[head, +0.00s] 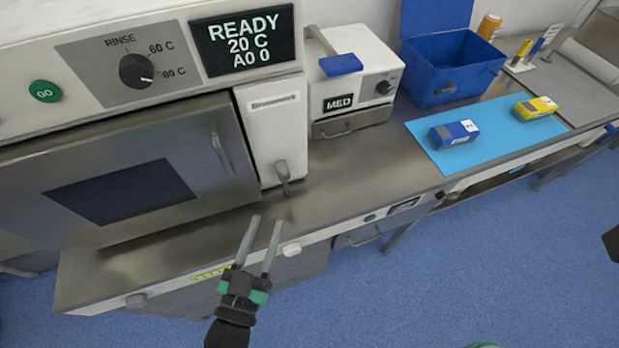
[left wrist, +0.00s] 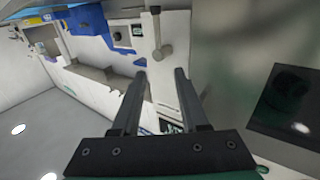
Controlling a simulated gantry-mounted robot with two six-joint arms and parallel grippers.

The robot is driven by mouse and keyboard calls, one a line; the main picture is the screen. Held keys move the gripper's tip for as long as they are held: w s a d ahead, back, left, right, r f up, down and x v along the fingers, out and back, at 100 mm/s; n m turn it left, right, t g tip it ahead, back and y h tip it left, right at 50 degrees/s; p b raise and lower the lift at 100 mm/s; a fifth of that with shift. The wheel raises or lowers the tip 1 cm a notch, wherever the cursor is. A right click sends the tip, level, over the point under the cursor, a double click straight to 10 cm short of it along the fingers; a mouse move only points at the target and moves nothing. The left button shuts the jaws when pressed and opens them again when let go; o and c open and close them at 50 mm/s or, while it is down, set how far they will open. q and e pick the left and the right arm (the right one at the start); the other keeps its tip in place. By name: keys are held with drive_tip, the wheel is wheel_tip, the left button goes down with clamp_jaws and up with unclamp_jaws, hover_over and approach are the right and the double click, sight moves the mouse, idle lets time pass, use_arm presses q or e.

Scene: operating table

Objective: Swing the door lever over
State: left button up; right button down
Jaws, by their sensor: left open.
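The door lever (head: 283,178) is a short grey metal handle low on the white panel to the right of the steel washer door (head: 120,165). It hangs roughly downward, and the door looks closed. In the left wrist view, the lever (left wrist: 158,38) shows beyond the fingertips, roughly in line with the gap between them. My left gripper (head: 266,221) is open and empty at the counter's front edge, its fingers pointing toward the lever but apart from it. My right gripper is not in view.
A rinse dial (head: 136,71) and a display reading READY (head: 246,42) sit above the door. A white MED box (head: 348,80), an open blue bin (head: 450,68) and a light blue mat (head: 480,150) lie to the right. The counter before the lever is clear.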

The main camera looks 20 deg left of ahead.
sight(285, 185)
use_arm(q)
drive_tip(key=w, duration=0.3)
drive_tip(key=w+f, duration=0.1)
drive_tip(key=w, duration=0.3)
drive_tip(key=w+f, duration=0.1)
drive_tip(key=w, duration=0.3)
drive_tip(key=shift+a+f+p, duration=0.1)
drive_tip(key=shift+a+p, duration=0.1)
drive_tip(key=shift+p, duration=0.15)
clamp_jaws()
idle(1.0)
